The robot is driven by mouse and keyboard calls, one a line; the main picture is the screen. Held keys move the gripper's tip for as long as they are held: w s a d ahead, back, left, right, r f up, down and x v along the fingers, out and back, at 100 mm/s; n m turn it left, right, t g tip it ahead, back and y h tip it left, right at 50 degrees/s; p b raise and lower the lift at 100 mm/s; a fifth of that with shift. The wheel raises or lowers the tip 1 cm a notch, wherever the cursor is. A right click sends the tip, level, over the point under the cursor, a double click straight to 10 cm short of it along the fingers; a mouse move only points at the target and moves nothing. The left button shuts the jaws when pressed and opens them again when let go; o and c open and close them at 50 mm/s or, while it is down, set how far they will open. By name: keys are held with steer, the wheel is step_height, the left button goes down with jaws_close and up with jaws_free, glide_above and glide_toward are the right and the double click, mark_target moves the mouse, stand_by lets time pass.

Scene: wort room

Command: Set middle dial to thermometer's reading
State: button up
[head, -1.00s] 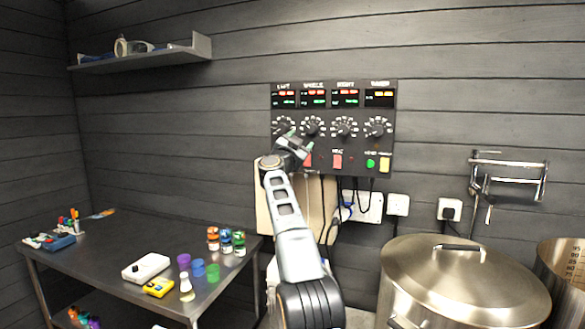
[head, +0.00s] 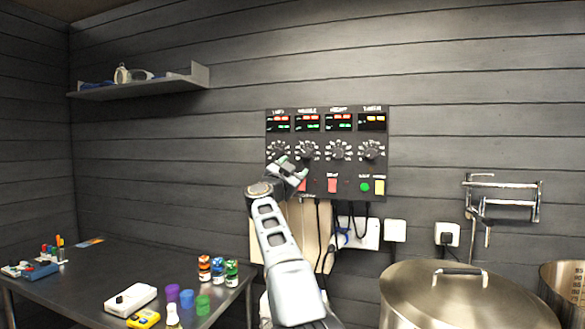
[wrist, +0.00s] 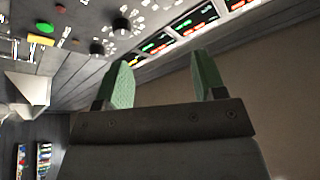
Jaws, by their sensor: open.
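The black control panel (head: 327,185) hangs on the wall with a row of dials under lit displays. The middle dial (head: 307,150) is the second from the left; its exact setting is too small to read. My gripper (head: 292,170) is open and empty in front of the panel, just below and left of the middle dial in the head view. No contact with a dial can be made out. In the wrist view my two green fingertips (wrist: 165,78) stand apart, with black knobs beyond them. A small yellow device (head: 143,318) on the table may be the thermometer; its reading is illegible.
The dark table (head: 85,290) at left holds a white box (head: 131,299), coloured cups and several jars. A lidded steel kettle (head: 455,300) stands at right. A red switch (head: 332,185) and a green button (head: 364,187) sit below the dials. A shelf (head: 140,87) is at upper left.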

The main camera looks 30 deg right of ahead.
steer(key=s+d+r+n+t+h+p, duration=0.1)
steer(key=s+d+r+n+t+p, duration=0.1)
steer(key=s+d+r+n+p, duration=0.35)
steer(key=n+t+y, duration=0.5)
steer(key=n+y, duration=0.4)
steer(key=n, duration=0.6)
glide_toward(306, 154)
steer(key=p+x, duration=0.7)
steer(key=shift+d+r, duration=0.15)
steer(key=shift+r, duration=0.05)
steer(key=shift+p+x, duration=0.95)
steer(key=shift+p, duration=0.2)
steer(key=shift+w+f, duration=0.1)
steer(key=shift+f, duration=0.05)
steer(key=shift+c, duration=0.3)
